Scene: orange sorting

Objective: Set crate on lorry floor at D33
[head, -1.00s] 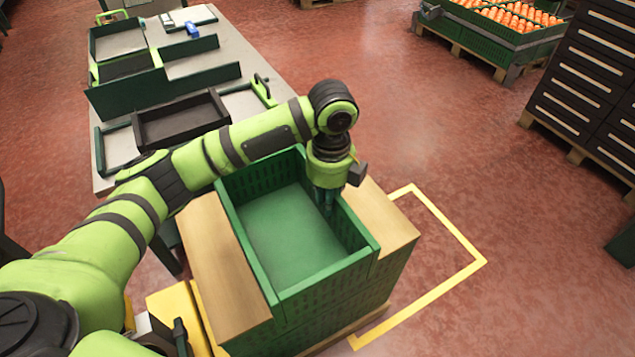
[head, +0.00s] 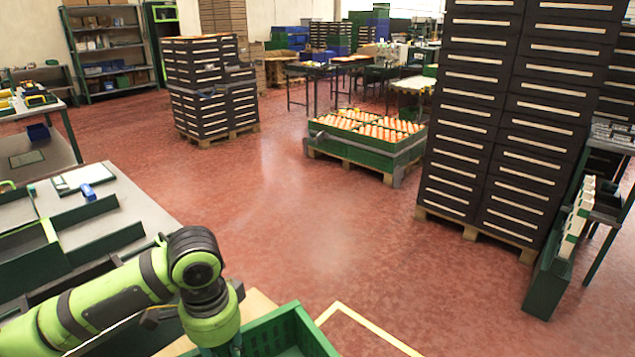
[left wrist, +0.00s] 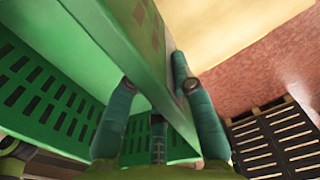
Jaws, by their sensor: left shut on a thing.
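The green crate (head: 262,330) shows only as a rim corner at the bottom edge of the head view; most of it is cut off. My left gripper (left wrist: 155,72) is shut on the crate's wall, one teal finger on each side. In the left wrist view the slotted green walls (left wrist: 45,95) fill the left part. In the head view my left arm comes in from the lower left and the fingers are hidden. Whether the crate hangs free or rests on something cannot be told. My right gripper, the lorry and spot D33 are not in view.
Tan boards (head: 258,306) lie beside the crate. A worktable (head: 150,205) with trays stands left. Stacked dark crates on pallets stand at right (head: 490,130) and back left (head: 210,90). Orange-filled crates (head: 370,140) stand mid-back. Red floor (head: 290,215) between them is open.

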